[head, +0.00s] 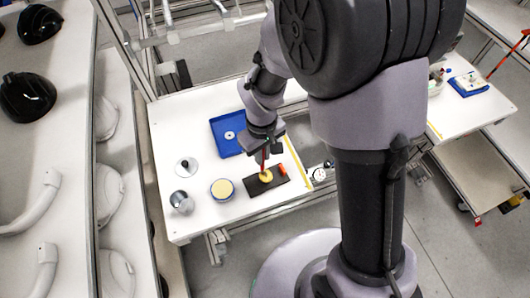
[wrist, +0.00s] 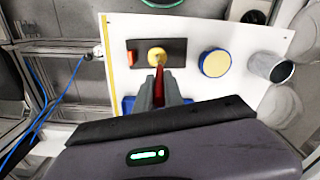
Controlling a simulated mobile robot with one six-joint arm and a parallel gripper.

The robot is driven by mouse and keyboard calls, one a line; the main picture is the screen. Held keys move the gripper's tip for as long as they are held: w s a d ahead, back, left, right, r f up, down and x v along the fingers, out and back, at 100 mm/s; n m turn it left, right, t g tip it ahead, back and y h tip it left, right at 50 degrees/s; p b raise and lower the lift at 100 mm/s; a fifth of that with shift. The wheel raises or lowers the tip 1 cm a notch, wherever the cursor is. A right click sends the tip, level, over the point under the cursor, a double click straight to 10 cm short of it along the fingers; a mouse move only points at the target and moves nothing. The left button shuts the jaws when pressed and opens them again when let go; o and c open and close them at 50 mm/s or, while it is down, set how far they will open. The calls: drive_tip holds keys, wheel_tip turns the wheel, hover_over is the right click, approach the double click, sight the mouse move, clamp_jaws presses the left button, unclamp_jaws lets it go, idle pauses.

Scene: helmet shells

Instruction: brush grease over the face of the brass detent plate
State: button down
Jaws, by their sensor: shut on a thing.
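The brass detent plate (head: 266,176) is a small yellow disc on a dark rectangular block (head: 252,189); in the wrist view the plate (wrist: 156,55) sits near the middle of the block (wrist: 178,47). My gripper (head: 264,150) is shut on a red-handled brush (head: 264,161) and points down over the plate. In the wrist view the brush (wrist: 160,76) runs from between my fingers to the plate's near edge. Its bristles are hard to make out, and I cannot tell whether they touch. A blue-rimmed tin of pale yellow grease (head: 222,188) stands left of the block.
An orange piece (head: 283,169) is at the block's right end. A metal cup (head: 181,200) and a round knobbed lid (head: 186,166) are at the left. A blue tray (head: 219,122) holding a pale ring lies behind. A dial gauge (head: 319,174) is at the right edge.

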drive_tip(key=shift+s+f+b, duration=0.1)
drive_tip(key=shift+b, duration=0.3)
drive_tip(key=shift+s+a, duration=0.15)
drive_tip(key=shift+s, duration=0.6)
idle(2.5)
